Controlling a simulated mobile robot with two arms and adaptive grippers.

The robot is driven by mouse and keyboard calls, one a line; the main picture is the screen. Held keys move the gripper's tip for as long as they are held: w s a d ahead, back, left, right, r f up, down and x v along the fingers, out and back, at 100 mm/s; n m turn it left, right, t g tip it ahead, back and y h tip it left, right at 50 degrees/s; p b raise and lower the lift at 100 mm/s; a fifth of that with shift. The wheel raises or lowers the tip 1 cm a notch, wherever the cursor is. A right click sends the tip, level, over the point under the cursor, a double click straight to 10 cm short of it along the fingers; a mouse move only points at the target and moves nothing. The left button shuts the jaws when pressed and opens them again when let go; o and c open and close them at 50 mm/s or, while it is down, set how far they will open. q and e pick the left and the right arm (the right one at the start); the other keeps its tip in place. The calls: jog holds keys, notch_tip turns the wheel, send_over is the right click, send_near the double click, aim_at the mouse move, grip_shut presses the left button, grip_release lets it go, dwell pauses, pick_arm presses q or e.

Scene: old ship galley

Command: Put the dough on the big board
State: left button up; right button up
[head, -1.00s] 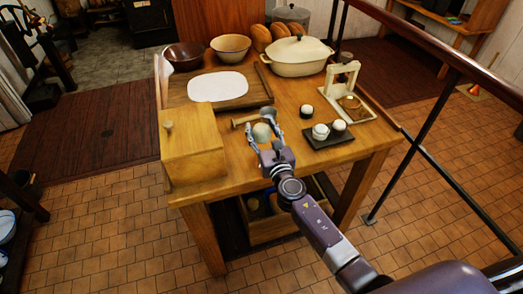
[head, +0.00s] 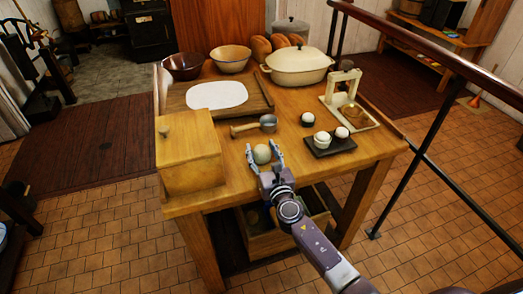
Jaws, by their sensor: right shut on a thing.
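My right gripper (head: 264,150) is shut on a pale, round ball of dough (head: 262,155) above the near part of the wooden table. The ball shows between the two fingertips. The big board (head: 248,103) is a flat wooden board at the back left of the table, with a white, flat rounded sheet (head: 217,95) on it. The gripper is in front of the board and apart from it. Whether the ball touches the table I cannot tell. My left gripper is not in view.
A metal scoop (head: 268,123) with a wooden handle lies between gripper and board. A wooden box (head: 188,160) stands left. A dark tray (head: 328,149) with pale balls and a press (head: 345,92) stand right. Bowls (head: 231,58), bread and a cream pot (head: 300,68) line the back.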

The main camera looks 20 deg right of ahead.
jog(key=o, duration=1.3)
jog(key=shift+f, duration=0.1)
